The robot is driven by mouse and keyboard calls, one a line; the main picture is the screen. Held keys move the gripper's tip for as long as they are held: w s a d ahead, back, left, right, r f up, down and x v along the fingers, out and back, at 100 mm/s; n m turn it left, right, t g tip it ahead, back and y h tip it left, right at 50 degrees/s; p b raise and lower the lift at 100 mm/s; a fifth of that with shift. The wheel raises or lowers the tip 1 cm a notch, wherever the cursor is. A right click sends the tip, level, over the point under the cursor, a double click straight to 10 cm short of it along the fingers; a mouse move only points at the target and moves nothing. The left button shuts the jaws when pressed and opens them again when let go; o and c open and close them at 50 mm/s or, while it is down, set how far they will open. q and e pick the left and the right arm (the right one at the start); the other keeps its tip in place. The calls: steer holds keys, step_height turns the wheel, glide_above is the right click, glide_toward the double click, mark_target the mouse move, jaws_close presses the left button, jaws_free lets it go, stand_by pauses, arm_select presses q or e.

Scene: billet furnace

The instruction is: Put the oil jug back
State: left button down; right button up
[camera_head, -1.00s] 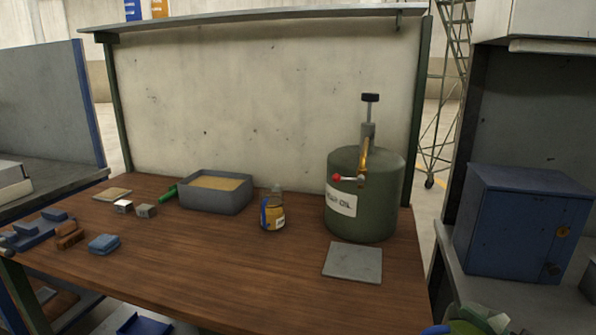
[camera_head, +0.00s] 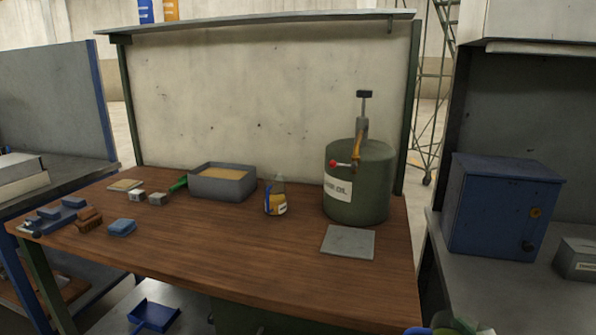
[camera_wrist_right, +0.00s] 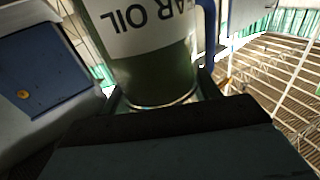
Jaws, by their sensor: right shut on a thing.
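A clear jug of green oil (camera_wrist_right: 155,70) fills the upper middle of the right wrist view, with a white label that reads "AR OIL" upside down and a blue handle at its right. My right gripper (camera_wrist_right: 163,98) is shut on this jug, with one finger on each side. In the head view only the jug's top (camera_head: 450,322) shows, at the bottom right edge. A grey square plate (camera_head: 348,242) lies bare on the wooden table (camera_head: 220,250), in front of a green gear oil drum (camera_head: 358,190) with a pump. My left gripper is not in view.
A small bottle with amber liquid (camera_head: 276,197) stands left of the drum. A grey bin of sand (camera_head: 222,187) is farther left. Blue and brown brushes and small blocks lie at the table's left. A blue cabinet (camera_head: 500,208) stands on the right bench. The table's front middle is clear.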

steer(key=shift+w+a+f+m+t+h, duration=0.2)
steer(key=shift+a+f+m+h, duration=0.15)
steer(key=shift+h, duration=0.25)
steer(key=shift+w+a+f+m+t+h, duration=0.1)
steer(key=shift+w+a+f+m+h, duration=0.15)
steer(key=shift+m+h, duration=0.3)
steer(key=shift+w+a+f+m+h, duration=0.2)
steer(key=shift+a+m+h, duration=0.2)
steer(key=shift+h, duration=0.25)
steer(key=shift+w+a+f+m+h, duration=0.15)
steer(key=shift+a+m+h, duration=0.25)
steer(key=shift+h, duration=0.25)
steer(key=shift+w+a+f+m+h, duration=0.1)
steer(key=shift+w+a+m+h, duration=0.2)
steer(key=shift+h, duration=0.35)
steer(key=shift+s+a, duration=0.1)
steer(key=shift+s, duration=0.15)
